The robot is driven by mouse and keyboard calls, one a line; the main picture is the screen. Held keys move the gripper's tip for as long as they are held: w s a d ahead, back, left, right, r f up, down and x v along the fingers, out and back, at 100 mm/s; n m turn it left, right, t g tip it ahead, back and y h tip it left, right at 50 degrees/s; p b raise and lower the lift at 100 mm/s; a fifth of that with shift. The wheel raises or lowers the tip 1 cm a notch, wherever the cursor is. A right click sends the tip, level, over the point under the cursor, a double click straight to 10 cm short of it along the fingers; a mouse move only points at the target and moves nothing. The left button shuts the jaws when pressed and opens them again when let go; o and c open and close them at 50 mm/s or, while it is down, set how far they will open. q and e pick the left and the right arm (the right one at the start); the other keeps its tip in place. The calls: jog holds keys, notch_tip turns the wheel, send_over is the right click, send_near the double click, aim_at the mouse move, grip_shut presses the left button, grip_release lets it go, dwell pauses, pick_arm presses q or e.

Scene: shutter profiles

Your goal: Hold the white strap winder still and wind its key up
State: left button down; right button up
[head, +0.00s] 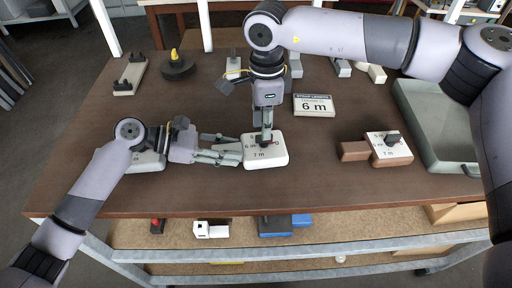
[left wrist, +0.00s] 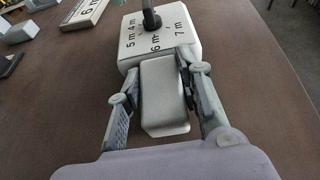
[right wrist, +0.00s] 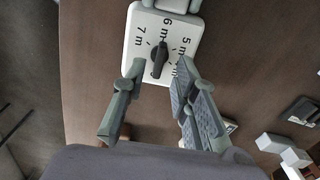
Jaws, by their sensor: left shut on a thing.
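The white strap winder (head: 265,155) sits near the table's front edge, its dial marked 4 m to 7 m. In the left wrist view, my left gripper (left wrist: 160,95) is shut on the pale block (left wrist: 163,110) on the winder's near side. The dark key (right wrist: 159,60) stands up from the dial. In the right wrist view, my right gripper (right wrist: 160,75) has its fingers apart, tips to either side of the key with gaps showing. The key's long axis lies roughly towards the 6 m mark; I cannot tell which end is its pointer.
A sign (head: 314,105) reading 6 m stands behind the winder. A brown winder with white dial (head: 390,150) is to the right, before a grey tray (head: 430,135). Another pale piece (head: 150,162) is partly behind my left arm. A black disc with a yellow cone (head: 177,68) is at the back left.

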aim_at(249, 151)
jog(key=shift+f, duration=1.45)
jog(key=shift+c, duration=0.2)
grip_shut()
jog(key=n, duration=0.6)
